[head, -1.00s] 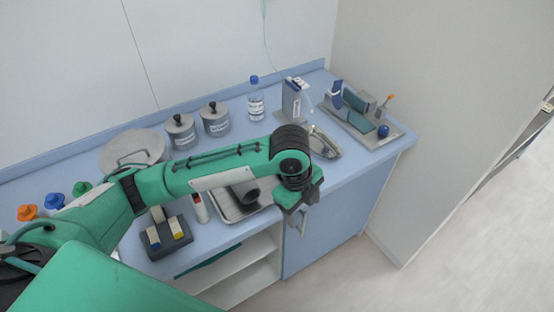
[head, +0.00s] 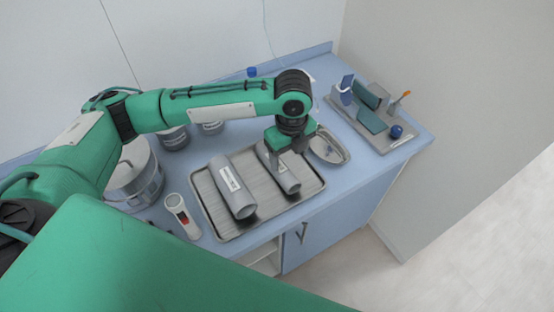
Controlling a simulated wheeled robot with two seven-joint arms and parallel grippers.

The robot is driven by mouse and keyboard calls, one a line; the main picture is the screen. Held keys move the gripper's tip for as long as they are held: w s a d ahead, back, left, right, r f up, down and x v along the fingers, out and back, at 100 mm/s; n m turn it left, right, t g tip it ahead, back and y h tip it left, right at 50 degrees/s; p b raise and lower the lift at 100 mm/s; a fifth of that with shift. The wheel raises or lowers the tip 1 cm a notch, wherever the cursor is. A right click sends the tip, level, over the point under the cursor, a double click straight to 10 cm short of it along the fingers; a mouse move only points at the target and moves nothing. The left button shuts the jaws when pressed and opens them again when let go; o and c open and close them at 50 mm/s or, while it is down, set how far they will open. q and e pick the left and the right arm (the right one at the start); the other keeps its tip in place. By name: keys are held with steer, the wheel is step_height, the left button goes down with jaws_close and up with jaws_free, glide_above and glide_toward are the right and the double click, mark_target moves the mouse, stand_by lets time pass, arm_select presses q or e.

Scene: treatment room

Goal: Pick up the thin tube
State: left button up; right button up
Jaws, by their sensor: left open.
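A thin grey tube (head: 288,179) lies on the right side of a metal tray (head: 212,208) on the blue counter. A thicker grey tube (head: 233,190) with a white label lies to its left on the same tray. My left gripper (head: 279,160) is over the upper part of the thin tube, pointing down with open jaws. It hides the tube's far end, and I cannot tell whether the fingers touch the tube. My right gripper is not in view.
A kidney dish (head: 329,146) stands close to the right of the tray. A grey holder with tools (head: 371,115) is at the back right.

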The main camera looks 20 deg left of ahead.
arm_select(q)
glide_above(287, 175)
steer(key=f, duration=0.4)
steer(key=shift+s+d+f+p, duration=0.2)
steer(key=shift+s+f+p, duration=0.05)
steer(key=shift+p, duration=0.1)
steer(key=shift+w+f, duration=0.1)
steer(key=shift+f, duration=0.25)
steer(key=shift+a+f+p, duration=0.1)
steer(key=shift+f+p, duration=0.3)
steer(key=shift+f, duration=0.15)
step_height(287, 175, down, 4)
steer(key=shift+w+a+r+p, duration=0.1)
steer(key=shift+w+r+p, duration=0.05)
steer(key=shift+p, duration=0.5)
steer(key=shift+f, duration=0.35)
steer(key=c, duration=1.2)
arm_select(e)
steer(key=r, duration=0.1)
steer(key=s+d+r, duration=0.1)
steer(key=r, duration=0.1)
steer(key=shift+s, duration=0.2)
